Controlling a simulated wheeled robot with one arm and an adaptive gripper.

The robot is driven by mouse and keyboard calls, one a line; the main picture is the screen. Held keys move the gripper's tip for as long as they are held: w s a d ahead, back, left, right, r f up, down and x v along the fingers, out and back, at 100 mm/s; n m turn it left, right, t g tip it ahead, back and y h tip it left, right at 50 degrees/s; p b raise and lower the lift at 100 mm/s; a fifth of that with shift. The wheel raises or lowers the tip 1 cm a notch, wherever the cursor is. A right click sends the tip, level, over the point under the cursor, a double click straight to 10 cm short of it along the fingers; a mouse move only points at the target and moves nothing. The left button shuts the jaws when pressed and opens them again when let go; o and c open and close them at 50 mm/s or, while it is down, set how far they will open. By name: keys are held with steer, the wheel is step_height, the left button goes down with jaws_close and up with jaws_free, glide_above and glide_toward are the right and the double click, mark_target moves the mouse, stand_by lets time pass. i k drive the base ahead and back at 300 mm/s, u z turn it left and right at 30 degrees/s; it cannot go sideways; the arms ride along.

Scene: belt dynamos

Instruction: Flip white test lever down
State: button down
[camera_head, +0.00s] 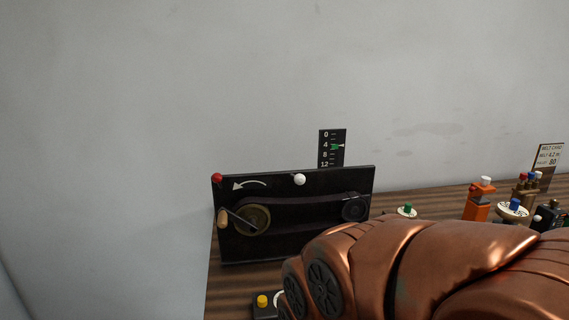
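A black upright panel (290,243) stands on the wooden table, with a belt running between a large brass-coloured wheel (253,219) and a small dark pulley (355,208). A white ball knob (299,180), likely the white test lever's end, sits at the panel's top edge; its stem is not clear. A red knob (217,178) is at the panel's top left corner. A crank with a wooden handle (222,218) reaches left from the large wheel. My copper-coloured arm covers the lower right; my gripper is not visible.
A numbered scale (332,148) with a green pointer rises behind the panel. A yellow button box (262,302) is in front. At right are a green-topped dial (407,210), an orange block (479,201), a blue-topped dial (514,208) and a sign (547,160). The wall is bare.

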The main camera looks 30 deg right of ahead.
mark_target(300, 179)
steer(key=u, duration=2.15)
steer(key=k, duration=0.6)
steer(key=z, duration=0.85)
